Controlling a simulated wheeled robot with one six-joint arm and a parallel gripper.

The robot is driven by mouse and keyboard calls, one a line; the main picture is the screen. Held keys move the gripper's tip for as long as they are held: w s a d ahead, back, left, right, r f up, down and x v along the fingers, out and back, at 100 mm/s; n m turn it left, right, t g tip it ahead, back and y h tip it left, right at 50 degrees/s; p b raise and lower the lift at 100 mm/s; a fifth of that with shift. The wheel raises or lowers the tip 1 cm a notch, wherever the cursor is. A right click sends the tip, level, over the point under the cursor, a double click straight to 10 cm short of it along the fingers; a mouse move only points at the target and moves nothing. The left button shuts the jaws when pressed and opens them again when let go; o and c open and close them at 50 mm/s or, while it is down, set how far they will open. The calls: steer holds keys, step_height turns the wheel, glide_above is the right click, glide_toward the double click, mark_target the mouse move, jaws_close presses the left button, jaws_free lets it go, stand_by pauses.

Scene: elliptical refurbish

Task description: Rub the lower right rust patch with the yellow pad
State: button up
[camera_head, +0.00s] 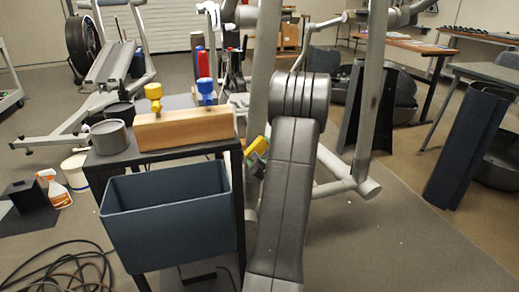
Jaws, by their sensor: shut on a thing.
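The yellow pad (257,145) shows at the middle of the head view, just left of my dark arm. My gripper (255,157) is mostly hidden behind my arm and is shut on the pad. The pad is close to the grey post (264,75) of the elliptical machine; I cannot tell whether they touch. A second grey post (372,95) stands further right and has a faint brownish area on it. I cannot make out the lower right rust patch clearly; my arm covers part of the machine.
Cables (65,270) lie on the floor at lower left. Floor at the lower right is clear.

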steer(key=shift+r+v, duration=0.15)
steer(key=shift+v, duration=1.15)
steer(key=shift+r+v, duration=0.1)
steer(key=shift+v, duration=1.2)
steer(key=shift+d, duration=0.15)
steer(key=v, duration=0.3)
